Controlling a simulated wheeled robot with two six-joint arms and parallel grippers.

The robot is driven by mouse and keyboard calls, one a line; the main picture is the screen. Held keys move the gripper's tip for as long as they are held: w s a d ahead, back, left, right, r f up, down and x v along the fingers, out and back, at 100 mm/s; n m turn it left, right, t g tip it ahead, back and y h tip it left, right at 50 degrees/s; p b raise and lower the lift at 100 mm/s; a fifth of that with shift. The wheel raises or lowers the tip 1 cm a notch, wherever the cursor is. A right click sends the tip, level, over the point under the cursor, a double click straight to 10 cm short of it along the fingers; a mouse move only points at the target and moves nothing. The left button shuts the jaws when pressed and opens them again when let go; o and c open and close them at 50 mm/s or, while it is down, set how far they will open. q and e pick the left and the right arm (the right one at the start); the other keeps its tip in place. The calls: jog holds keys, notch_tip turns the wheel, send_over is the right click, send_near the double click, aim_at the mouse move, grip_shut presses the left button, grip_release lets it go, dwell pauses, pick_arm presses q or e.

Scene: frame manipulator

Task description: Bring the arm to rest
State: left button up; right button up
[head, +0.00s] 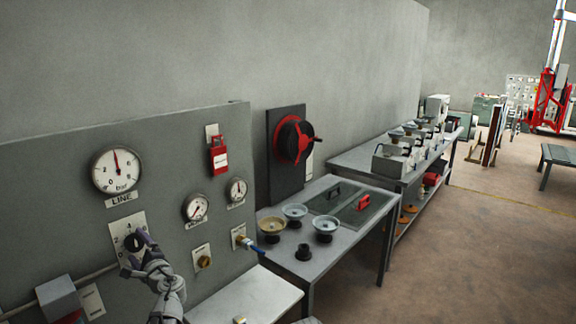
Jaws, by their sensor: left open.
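My left gripper (146,254) shows at the lower left, with its arm coming up from the bottom edge. It is open, and its fingers are just below and in front of a dark rotary knob (134,241) on a white numbered plate. I cannot tell whether a finger touches the knob. Nothing shows between the fingers. My right gripper is not in view.
The grey panel (60,190) carries a large LINE gauge (117,171), two small gauges, a red tag (219,158) and brass fittings. A light shelf (262,296) juts out below it. A table (348,238) with valve handwheels stands to the right. Open floor lies beyond.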

pick_arm(q)
jog(key=m, duration=0.4)
jog(key=shift+r+m+p, duration=0.1)
jog(key=shift+m+p, duration=0.2)
jog(key=v, duration=0.7)
jog(key=shift+m, duration=0.3)
jog(key=shift+d, duration=0.1)
